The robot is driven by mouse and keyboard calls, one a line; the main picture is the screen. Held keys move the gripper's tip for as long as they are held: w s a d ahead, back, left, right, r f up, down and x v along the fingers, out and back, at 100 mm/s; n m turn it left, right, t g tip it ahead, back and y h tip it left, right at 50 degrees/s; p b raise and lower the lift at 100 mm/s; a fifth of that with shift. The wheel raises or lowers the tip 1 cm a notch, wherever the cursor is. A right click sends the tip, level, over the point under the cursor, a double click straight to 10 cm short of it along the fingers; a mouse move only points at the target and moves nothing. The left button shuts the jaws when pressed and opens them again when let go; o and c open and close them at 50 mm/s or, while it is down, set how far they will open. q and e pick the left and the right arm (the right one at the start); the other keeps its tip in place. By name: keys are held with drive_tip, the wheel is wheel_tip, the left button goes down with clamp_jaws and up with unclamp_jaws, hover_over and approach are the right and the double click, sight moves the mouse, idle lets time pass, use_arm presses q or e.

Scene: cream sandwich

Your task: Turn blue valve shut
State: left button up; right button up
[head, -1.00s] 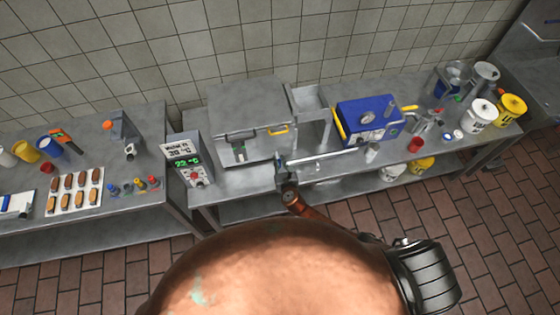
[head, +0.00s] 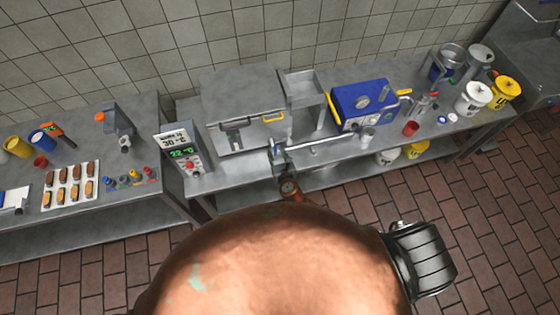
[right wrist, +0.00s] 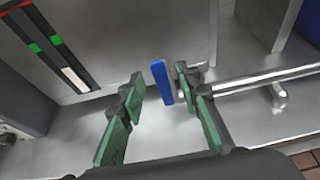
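The blue valve handle (right wrist: 162,82) stands as a narrow upright bar in the right wrist view, near the left end of a shiny metal pipe (right wrist: 265,78). My right gripper (right wrist: 160,92) is open, with green-padded fingers on either side of the handle. The handle appears between the fingertips, closer to the right finger; I see no clear contact. In the head view my right gripper (head: 277,152) is small, in front of the steel box machine (head: 245,95) at the pipe's left end (head: 320,142). The handle is not clear there. My left gripper is not in view.
A display unit (head: 180,152) stands left of the machine. A blue box with yellow handles (head: 362,105) is to the right, with a red cup (head: 410,129) and buckets (head: 474,98) beyond. A left table holds a food tray (head: 71,184).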

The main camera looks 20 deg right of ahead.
drive_tip(key=v, duration=0.9)
drive_tip(key=shift+s, duration=0.15)
drive_tip(key=s+d+f+m+g+b, duration=0.25)
drive_tip(key=s+d+f+m, duration=0.2)
drive_tip(key=f, duration=0.65)
drive_tip(key=s+d+f+m+g+h+b, duration=0.15)
drive_tip(key=s+d+f+m+b, duration=0.3)
drive_tip(key=f, duration=0.65)
drive_tip(key=s+d+f+m+g+y+b, duration=0.1)
drive_tip(key=s+d+f+m+g, duration=0.4)
drive_tip(key=f, duration=0.6)
drive_tip(key=s+d+f+m+g+b, duration=0.1)
drive_tip(key=s+f+m+b, duration=0.2)
drive_tip(key=s+f+m, duration=0.3)
drive_tip(key=s+d+f+m+g+b, duration=0.1)
drive_tip(key=s+f+m, duration=0.6)
drive_tip(key=s, duration=0.9)
drive_tip(key=s+d+f+m+g+b, duration=0.1)
drive_tip(key=s+f+m+b, duration=0.3)
drive_tip(key=s+f+m, duration=0.3)
drive_tip(key=s+f, duration=0.2)
drive_tip(key=s, duration=0.2)
drive_tip(key=shift+s+d+f+g+b, duration=0.3)
drive_tip(key=shift+s+f, duration=0.05)
